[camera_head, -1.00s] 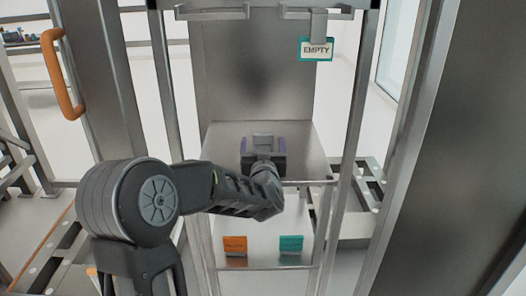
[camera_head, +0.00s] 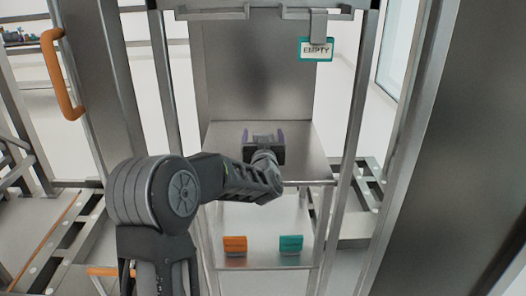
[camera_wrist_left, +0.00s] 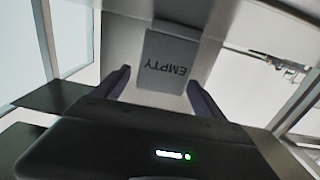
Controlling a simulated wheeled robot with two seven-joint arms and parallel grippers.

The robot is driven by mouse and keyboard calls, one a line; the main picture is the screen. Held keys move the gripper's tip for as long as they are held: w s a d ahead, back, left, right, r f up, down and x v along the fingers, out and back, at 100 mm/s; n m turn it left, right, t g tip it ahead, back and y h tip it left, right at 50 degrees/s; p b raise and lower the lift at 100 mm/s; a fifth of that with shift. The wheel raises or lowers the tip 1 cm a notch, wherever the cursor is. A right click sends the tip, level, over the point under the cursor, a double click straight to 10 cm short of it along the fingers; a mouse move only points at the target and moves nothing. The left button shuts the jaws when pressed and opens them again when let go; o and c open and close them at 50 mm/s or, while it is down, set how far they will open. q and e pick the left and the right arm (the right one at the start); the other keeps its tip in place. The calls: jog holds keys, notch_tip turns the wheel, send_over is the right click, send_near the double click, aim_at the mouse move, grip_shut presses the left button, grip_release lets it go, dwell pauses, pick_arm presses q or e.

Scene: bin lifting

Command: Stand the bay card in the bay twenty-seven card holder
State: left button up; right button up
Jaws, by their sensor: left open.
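My left gripper (camera_head: 263,134) is open over the steel shelf, with its fingertips pointing away from the head camera. In the left wrist view, a grey card (camera_wrist_left: 168,62) reading EMPTY upside down shows between and beyond the open fingers (camera_wrist_left: 158,78). Its nearness to them is hard to judge. In the head view, a teal-edged EMPTY card (camera_head: 316,56) hangs in a grey holder (camera_head: 318,25) at upper right. An orange card-like piece (camera_head: 235,245) and a teal one (camera_head: 291,244) stand side by side lower down; their lettering is unreadable. My right gripper is out of view.
The steel shelf (camera_head: 304,150) has a bare surface around the gripper. A front rail (camera_head: 308,183) and upright posts (camera_head: 352,150) frame the bay. A tall panel with an orange handle (camera_head: 62,75) stands at left. A wide steel panel fills the right side.

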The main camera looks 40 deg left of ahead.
pick_arm(q)
grip_shut()
dwell(0.8)
